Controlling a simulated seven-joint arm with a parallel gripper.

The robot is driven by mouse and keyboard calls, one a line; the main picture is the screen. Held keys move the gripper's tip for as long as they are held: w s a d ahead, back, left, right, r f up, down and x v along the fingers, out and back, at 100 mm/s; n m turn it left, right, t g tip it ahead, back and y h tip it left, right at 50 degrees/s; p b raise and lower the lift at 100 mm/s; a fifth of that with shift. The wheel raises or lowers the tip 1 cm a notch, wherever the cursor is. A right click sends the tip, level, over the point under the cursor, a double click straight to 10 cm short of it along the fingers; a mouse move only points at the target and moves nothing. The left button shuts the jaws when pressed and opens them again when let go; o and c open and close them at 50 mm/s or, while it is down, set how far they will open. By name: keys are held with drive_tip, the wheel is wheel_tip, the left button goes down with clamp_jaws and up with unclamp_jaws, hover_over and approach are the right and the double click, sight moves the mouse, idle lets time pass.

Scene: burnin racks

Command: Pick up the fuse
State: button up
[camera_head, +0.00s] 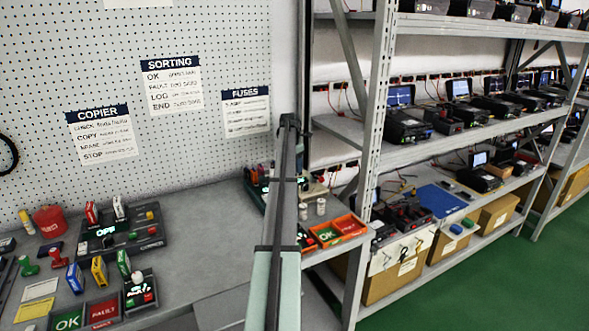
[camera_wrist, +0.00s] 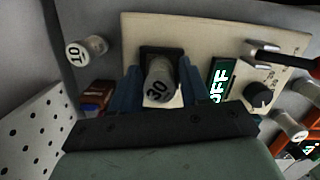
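In the wrist view a grey-white cylindrical fuse marked 30 (camera_wrist: 159,84) stands at a black holder on a cream panel (camera_wrist: 208,32). My gripper (camera_wrist: 161,82) has its blue fingers on either side of this fuse. The fingers look open, with a narrow gap visible on the right; contact on the left is unclear. A second fuse marked 10 (camera_wrist: 86,51) is off to the left, apart from my gripper. Another pale cylinder (camera_wrist: 290,126) is at the right. In the head view my arm hides the gripper and most of the panel; small white cylinders (camera_head: 320,207) show beside it.
The wrist view shows a lit OFF display (camera_wrist: 219,82), a black knob (camera_wrist: 259,95) and a red-and-black lever (camera_wrist: 280,58) close right of my gripper. A perforated board (camera_wrist: 32,122) is at left. In the head view an orange tray (camera_head: 357,219) lies right of my arm.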

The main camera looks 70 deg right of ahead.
clamp_jaws()
drive_tip(key=shift+r, duration=0.1)
